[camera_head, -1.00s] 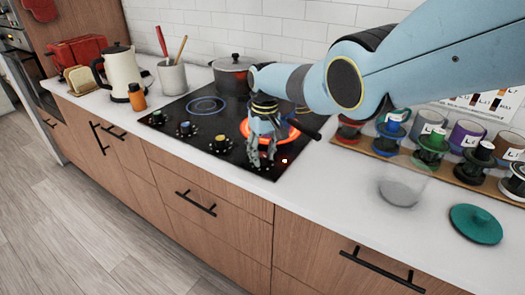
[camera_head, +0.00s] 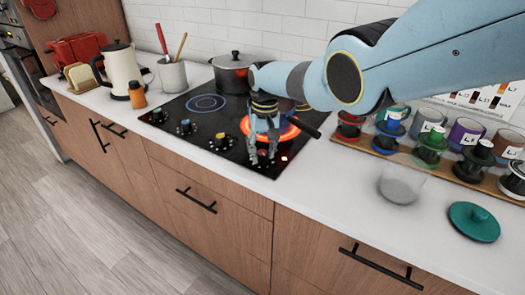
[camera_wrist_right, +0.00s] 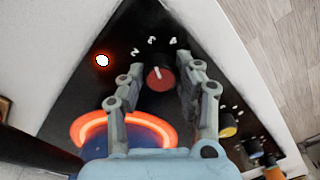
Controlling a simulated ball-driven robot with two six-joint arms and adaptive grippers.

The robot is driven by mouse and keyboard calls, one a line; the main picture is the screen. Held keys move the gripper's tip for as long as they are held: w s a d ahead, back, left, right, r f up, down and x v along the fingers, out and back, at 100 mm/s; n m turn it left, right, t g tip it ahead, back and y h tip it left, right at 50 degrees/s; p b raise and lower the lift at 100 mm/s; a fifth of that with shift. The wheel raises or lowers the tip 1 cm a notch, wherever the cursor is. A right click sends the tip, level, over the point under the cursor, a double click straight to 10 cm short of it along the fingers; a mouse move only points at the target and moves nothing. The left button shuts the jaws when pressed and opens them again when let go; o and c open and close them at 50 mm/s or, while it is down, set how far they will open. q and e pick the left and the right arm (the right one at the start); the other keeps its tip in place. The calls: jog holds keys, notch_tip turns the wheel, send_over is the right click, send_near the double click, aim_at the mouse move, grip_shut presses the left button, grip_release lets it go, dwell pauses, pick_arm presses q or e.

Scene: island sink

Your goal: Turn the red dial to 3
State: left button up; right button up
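The red dial (camera_wrist_right: 161,79) sits on the black cooktop. Its white pointer mark aims at about the middle numeral, which looks like a 3 (camera_wrist_right: 151,40), between a 2 and a 4. My right gripper (camera_wrist_right: 162,69) is over the dial, with one finger on each side and a visible gap to it; contact is not clear. In the head view, my right gripper (camera_head: 264,160) points down at the cooktop's front right corner and mostly hides the dial. My left gripper is not in view.
A burner (camera_head: 287,133) glows orange right behind the gripper. A dark pot (camera_head: 232,73) stands at the back, with a pan handle (camera_head: 306,130) to the right. Yellow (camera_head: 221,142) and blue (camera_head: 186,127) dials lie to the left. A cup rack (camera_head: 400,153) is at the right.

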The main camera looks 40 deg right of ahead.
aim_at(264, 152)
jog(key=o, duration=0.4)
jog(key=shift+o, duration=0.2)
notch_tip(264, 152, up, 12)
jog(key=shift+d, duration=0.25)
jog(key=shift+s+f, duration=0.1)
dwell(0.4)
